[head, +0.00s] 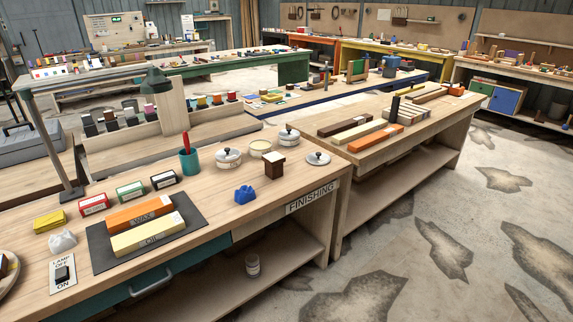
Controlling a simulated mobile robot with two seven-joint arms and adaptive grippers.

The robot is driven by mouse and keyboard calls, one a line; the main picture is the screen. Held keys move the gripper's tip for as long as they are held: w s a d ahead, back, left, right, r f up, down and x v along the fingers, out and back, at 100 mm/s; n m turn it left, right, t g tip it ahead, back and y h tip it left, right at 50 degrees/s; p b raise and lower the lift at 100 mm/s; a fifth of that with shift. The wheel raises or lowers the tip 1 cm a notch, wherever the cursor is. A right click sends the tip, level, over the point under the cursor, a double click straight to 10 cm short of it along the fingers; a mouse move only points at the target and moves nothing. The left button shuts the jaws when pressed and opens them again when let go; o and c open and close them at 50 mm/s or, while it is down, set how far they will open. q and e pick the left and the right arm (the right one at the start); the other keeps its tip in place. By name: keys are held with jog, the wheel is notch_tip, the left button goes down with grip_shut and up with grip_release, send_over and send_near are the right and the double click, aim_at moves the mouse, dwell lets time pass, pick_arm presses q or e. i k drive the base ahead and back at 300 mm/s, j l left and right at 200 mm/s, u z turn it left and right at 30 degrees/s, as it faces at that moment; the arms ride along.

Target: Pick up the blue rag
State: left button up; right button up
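The blue rag (244,195) is a small crumpled blue bundle on the wooden finishing bench (255,222). It lies right of the orange and cream blocks and in front of a dark brown block with a white top. Nothing covers it. Neither of my grippers shows in the head view.
A dark mat (103,259) holds the orange block (148,213) and cream block (150,233). A teal cup (188,161), a brown block (273,168), lidded jars (228,158) and a lamp (157,80) stand nearby. A white crumpled rag (62,241) lies left. Bench space around the blue rag is clear.

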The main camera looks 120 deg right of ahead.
aim_at(245, 195)
jog(key=z, duration=3.8)
